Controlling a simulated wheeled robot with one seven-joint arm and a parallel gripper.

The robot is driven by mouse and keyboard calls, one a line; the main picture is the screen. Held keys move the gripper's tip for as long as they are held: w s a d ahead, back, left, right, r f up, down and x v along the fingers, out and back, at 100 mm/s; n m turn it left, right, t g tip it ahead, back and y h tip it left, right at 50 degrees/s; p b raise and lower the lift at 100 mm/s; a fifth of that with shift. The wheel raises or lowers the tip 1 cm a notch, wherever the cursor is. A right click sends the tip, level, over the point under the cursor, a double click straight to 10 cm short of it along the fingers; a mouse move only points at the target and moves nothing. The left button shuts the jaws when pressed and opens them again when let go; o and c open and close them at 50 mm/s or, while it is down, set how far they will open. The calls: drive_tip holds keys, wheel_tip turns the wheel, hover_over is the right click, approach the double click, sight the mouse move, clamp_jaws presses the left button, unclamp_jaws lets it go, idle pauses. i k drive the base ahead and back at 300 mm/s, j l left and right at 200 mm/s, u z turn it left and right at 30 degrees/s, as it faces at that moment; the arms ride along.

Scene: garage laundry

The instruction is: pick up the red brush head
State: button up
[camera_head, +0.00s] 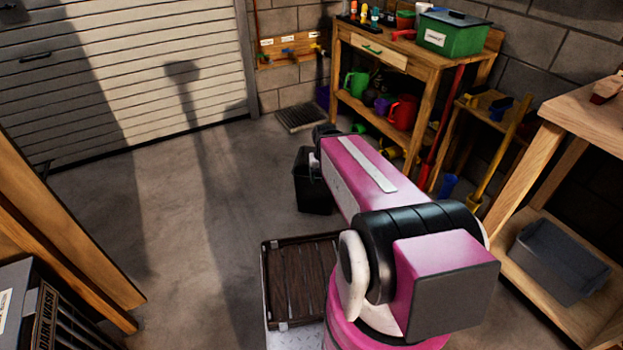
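No thing is clearly recognisable as the red brush head. A small red object (403,34) lies near the front edge of the workbench top; its shape is too small to tell. A reddish-brown block (606,87) lies on the wooden table at the right, partly cut off by the picture edge; it may be a brush. My pink arm reaches forward from the lower middle of the picture towards the workbench. My gripper cannot be made out beyond the arm's far end.
The wooden workbench (372,60) holds a green box (450,40) and several bottles, with a red watering can (402,113) on its lower shelf. A grey bin (560,260) sits under the right table (580,108). A black bin (313,190) stands beside my arm.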

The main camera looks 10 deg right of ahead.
sight(531, 119)
drive_tip(key=k, duration=0.4)
drive_tip(key=z, duration=1.75)
drive_tip(key=i+j+u, duration=0.2)
drive_tip(key=i+j, duration=0.15)
drive_tip(key=i+j+u, duration=0.15)
drive_tip(key=i+j, duration=0.15)
drive_tip(key=i, duration=0.25)
drive_tip(key=z, duration=0.7)
